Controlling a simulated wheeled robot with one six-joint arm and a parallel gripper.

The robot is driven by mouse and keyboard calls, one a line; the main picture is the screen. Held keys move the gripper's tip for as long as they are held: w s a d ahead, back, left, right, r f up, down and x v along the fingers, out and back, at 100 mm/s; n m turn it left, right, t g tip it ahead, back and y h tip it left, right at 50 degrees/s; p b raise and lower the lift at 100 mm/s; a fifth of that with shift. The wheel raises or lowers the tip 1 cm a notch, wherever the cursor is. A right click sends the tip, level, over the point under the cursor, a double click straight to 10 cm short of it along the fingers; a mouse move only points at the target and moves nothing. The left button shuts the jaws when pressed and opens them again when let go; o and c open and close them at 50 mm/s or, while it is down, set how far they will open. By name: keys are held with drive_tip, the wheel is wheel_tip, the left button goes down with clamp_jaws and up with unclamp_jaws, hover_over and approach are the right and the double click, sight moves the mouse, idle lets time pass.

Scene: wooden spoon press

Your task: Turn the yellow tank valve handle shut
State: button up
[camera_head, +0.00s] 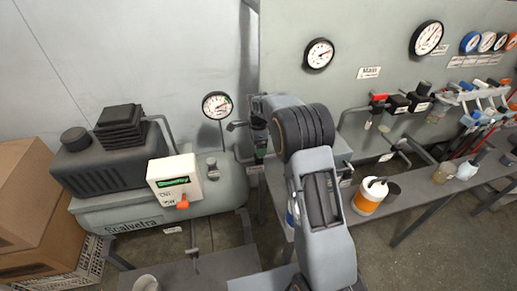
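The grey compressor tank (222,185) stands at the left, with a dark motor on top and lettering on its front. I cannot make out a yellow valve handle on it. A small orange knob (183,202) sits at the lower edge of the white switch box (174,175) on the tank. My arm rises in the middle and bends away at a dark ribbed joint, covering the area just right of the tank.
A round gauge (217,105) stands above the tank. A grey bench (420,190) runs to the right with an orange-and-white tub (369,197). Hoses and fittings hang on the wall at right. Cardboard boxes (32,205) fill the left edge.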

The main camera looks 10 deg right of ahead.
wheel_tip(320, 180, up, 11)
idle(0.4)
drive_tip(key=shift+f, duration=0.1)
